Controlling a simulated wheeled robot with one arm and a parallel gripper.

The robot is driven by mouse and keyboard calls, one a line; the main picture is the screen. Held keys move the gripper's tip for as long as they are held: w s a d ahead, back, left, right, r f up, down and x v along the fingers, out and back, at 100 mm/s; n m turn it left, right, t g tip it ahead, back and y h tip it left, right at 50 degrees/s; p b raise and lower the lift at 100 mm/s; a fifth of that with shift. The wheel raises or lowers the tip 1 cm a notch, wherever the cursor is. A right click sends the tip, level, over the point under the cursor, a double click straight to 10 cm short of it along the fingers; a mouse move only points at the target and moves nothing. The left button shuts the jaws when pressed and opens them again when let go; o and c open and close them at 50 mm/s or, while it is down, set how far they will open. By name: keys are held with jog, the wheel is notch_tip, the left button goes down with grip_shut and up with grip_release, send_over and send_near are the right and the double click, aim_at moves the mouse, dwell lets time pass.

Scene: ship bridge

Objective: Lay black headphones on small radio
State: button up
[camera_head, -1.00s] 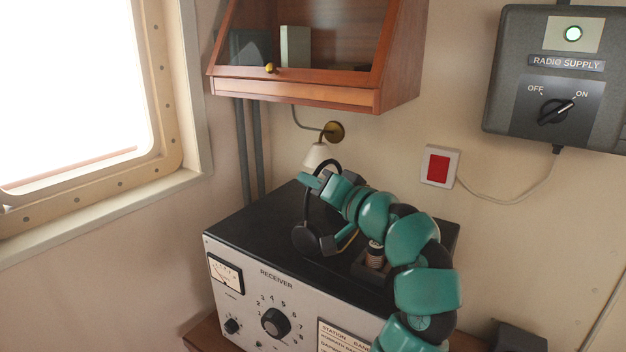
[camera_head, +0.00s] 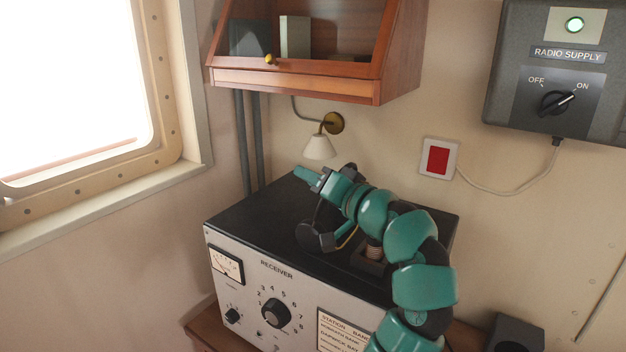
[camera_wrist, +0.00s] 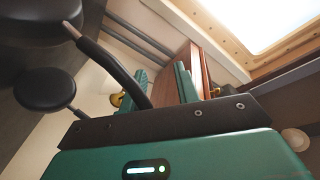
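The black headphones (camera_head: 314,236) are at my gripper, over the receiver's top. In the wrist view their round pads (camera_wrist: 45,89) are at the left, and the band runs from them to the palm, where it is hidden. My gripper (camera_head: 307,176) is above the receiver's back left part. In the wrist view its two teal fingers (camera_wrist: 162,80) stand apart with a gap between them, and the band lies beside the left finger. I cannot tell whether the band touches it. The only radio set I can name is the silver and black receiver (camera_head: 245,212); a separate small radio is not identifiable.
A dark block with a tan ribbed part (camera_head: 374,250) sits on the receiver by my arm. A white lamp (camera_head: 319,147) hangs behind my gripper. A wooden cabinet (camera_head: 290,86) is above. A dark box (camera_head: 515,335) stands at the lower right.

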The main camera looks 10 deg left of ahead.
jog(key=shift+r, duration=0.15)
jog(key=shift+s+d+b, duration=0.2)
jog(key=shift+d+b, duration=0.1)
jog(key=shift+d, duration=0.05)
jog(key=b+v, duration=0.4)
jog(key=v, duration=0.7)
jog(key=shift+s, duration=0.1)
jog(key=o, duration=1.5)
